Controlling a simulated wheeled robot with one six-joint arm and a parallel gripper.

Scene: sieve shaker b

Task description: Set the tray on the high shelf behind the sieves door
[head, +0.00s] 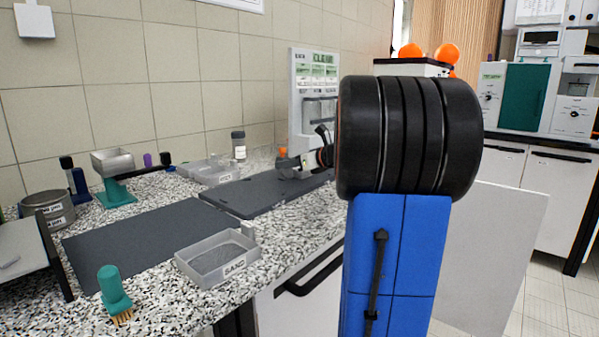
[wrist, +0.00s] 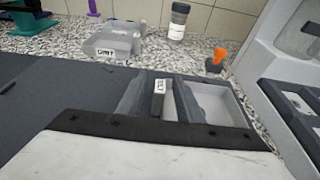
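A light tray (wrist: 228,104) with a labelled upright tab (wrist: 158,99) sits on the dark mat in the wrist view. The high shelf is not visible.
A tray labelled SAND (head: 218,262) stands at the counter's front edge, beside a green brush (head: 115,290). Another labelled tray (head: 215,174) and a jar (head: 238,145) stand near the wall. The display machine (head: 312,75) rises close behind my gripper. The left mat (head: 140,240) is clear.

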